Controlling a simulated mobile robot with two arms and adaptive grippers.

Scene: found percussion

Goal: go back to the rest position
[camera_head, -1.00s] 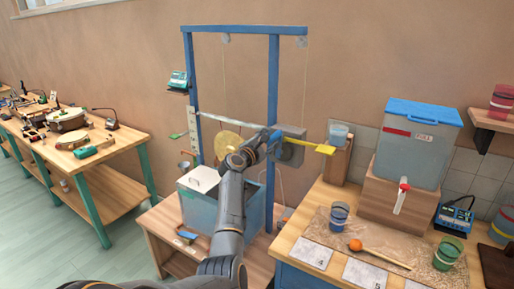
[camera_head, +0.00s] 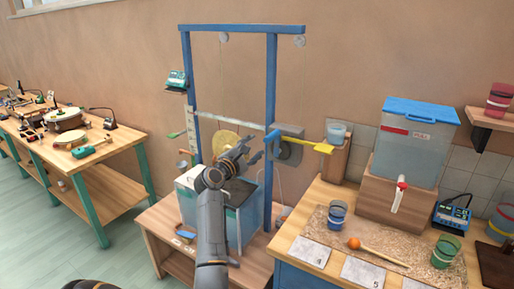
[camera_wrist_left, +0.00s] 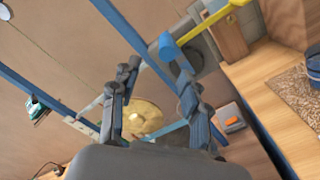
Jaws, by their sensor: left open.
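My left gripper (camera_head: 247,152) is open and empty in the head view. It hangs in front of the blue frame (camera_head: 272,100), above the clear tank (camera_head: 246,216), and its arm covers part of the tank. The brass disc (camera_head: 220,143) is behind it. The grey box (camera_head: 289,146) with a blue knob and yellow lever (camera_head: 323,147) is to its right, apart from the fingers. In the wrist view the open fingers (camera_wrist_left: 150,58) have the brass disc (camera_wrist_left: 142,117) showing between them, with the blue knob (camera_wrist_left: 168,46) by the right fingertip.
At right, a wooden bench (camera_head: 306,226) holds a blue-lidded water container (camera_head: 412,145), cups and an orange-headed mallet (camera_head: 354,243). A table with drums (camera_head: 71,139) stands at left. Open floor (camera_head: 60,240) lies at the lower left.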

